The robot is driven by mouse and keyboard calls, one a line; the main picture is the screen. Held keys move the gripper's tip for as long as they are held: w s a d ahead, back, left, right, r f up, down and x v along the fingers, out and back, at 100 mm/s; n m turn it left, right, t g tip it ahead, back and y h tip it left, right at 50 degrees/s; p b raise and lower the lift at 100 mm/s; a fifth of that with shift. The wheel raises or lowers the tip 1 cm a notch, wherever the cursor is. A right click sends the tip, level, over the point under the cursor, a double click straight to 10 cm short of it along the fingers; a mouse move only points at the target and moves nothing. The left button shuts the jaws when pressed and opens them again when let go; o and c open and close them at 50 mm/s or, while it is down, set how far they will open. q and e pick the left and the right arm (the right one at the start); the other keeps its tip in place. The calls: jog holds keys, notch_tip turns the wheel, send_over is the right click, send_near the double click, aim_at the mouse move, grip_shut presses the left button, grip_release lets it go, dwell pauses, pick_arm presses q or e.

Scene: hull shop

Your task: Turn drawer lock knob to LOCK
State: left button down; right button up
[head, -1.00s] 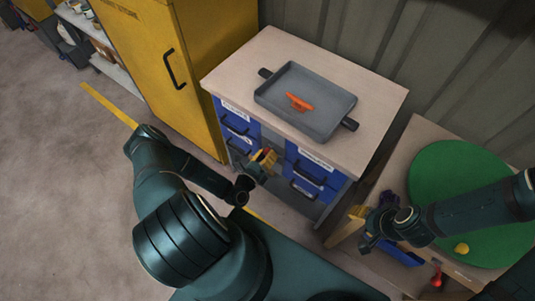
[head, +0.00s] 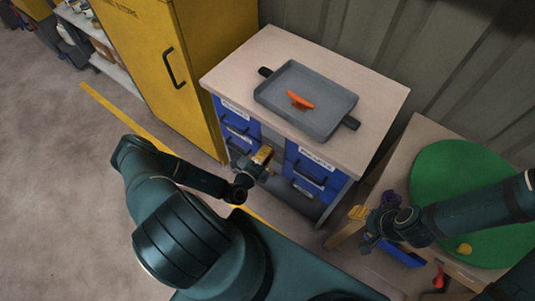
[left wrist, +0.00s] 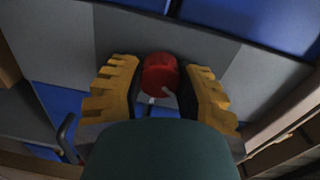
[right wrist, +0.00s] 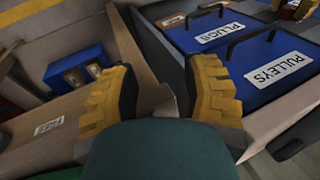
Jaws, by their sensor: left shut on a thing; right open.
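The lock knob is a red round knob (left wrist: 160,74) on the grey panel between the blue drawers of the cabinet. In the left wrist view it sits between the yellow fingers of my left gripper (left wrist: 162,88), which is shut on it. Small pale marks show at the knob's lower edge; I cannot read its setting. In the head view my left gripper (head: 260,160) is at the cabinet front and mostly hides the knob. My right gripper (head: 364,226) is open and empty, right of the cabinet; its fingers also show in the right wrist view (right wrist: 165,98).
A grey tray (head: 335,122) with an orange piece (head: 299,100) lies on the cabinet top. A yellow locker (head: 190,60) stands to the left. On the right, a table (head: 425,135) bears a green disc (head: 450,160). Blue drawers labelled PULLEYS (right wrist: 275,75) and PLUGS (right wrist: 213,35) have black handles.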

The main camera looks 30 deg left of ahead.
pick_arm(q)
jog(key=n+b, duration=0.1)
jog(key=n, duration=0.4)
jog(key=shift+h, duration=0.3)
jog(key=shift+r+n, duration=0.1)
jog(key=shift+n, duration=0.3)
jog(key=c, duration=0.5)
grip_release()
jog(key=s, duration=0.8)
jog(key=s+a, duration=0.1)
jog(key=s, duration=0.3)
jog(key=shift+r, duration=0.3)
